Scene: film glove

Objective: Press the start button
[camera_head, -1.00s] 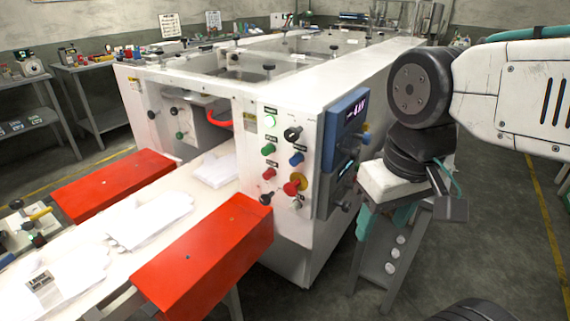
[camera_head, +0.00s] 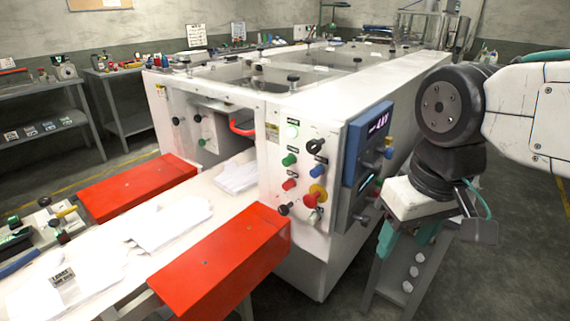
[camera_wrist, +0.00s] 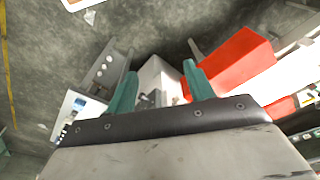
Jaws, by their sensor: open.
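The control panel is on the front of the white machine (camera_head: 345,86), right of centre in the head view. The labels are too small to read, so I cannot tell which is the start button. My gripper (camera_head: 406,240) is right of the panel, pointing down, apart from it. In the wrist view its teal fingers are spread and empty (camera_wrist: 160,68).
A blue-framed display box (camera_head: 368,140) juts out between the panel and my gripper. Red guards (camera_head: 222,258) flank the white conveyor (camera_head: 105,262), which carries white gloves (camera_head: 168,226). A grey stand (camera_head: 385,288) is below my gripper. Shelves (camera_head: 40,104) stand at the left.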

